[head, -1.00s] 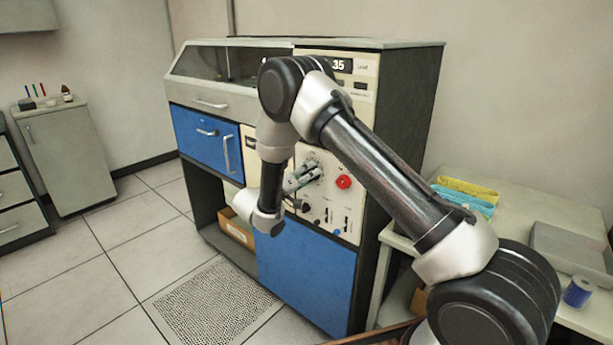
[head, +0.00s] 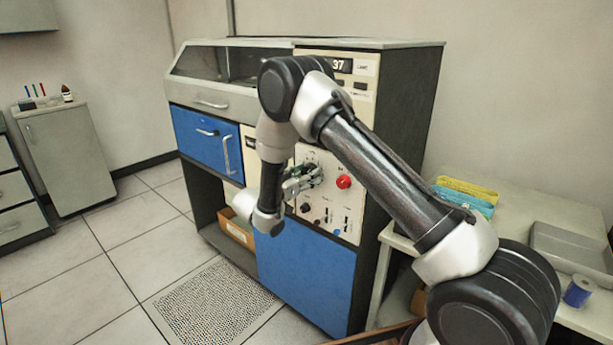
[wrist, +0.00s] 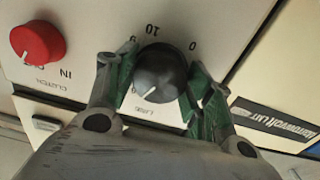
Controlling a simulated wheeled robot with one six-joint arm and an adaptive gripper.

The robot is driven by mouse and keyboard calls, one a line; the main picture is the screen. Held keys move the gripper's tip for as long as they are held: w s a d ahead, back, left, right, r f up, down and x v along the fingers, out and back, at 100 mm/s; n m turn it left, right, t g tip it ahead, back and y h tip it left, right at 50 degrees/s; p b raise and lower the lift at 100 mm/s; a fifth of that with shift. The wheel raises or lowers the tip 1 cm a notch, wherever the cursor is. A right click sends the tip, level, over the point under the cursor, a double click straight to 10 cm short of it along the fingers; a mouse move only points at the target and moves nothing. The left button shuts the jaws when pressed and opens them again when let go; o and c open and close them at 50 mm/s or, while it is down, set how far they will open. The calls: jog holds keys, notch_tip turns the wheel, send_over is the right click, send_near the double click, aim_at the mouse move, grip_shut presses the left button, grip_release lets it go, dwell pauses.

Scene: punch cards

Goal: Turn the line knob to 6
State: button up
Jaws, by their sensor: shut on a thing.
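The line knob (wrist: 160,72) is black and round with a white pointer mark, on the pale control panel (wrist: 80,30). In the wrist view its lettering is upside down. My gripper (wrist: 161,82) is shut on the knob, one green-padded finger on each side. In the head view my gripper (head: 312,176) is at the panel and mostly hides the knob.
A red clutch knob (wrist: 38,42) sits beside the line knob; it also shows in the head view (head: 344,182). A display (head: 340,65) reads 37. Small switches (head: 330,215) lie below. A side table (head: 515,210) stands at the right.

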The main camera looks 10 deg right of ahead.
jog(key=shift+f+m, duration=0.15)
jog(key=shift+m, duration=0.25)
jog(key=o, duration=1.1)
jog(key=v, duration=1.2)
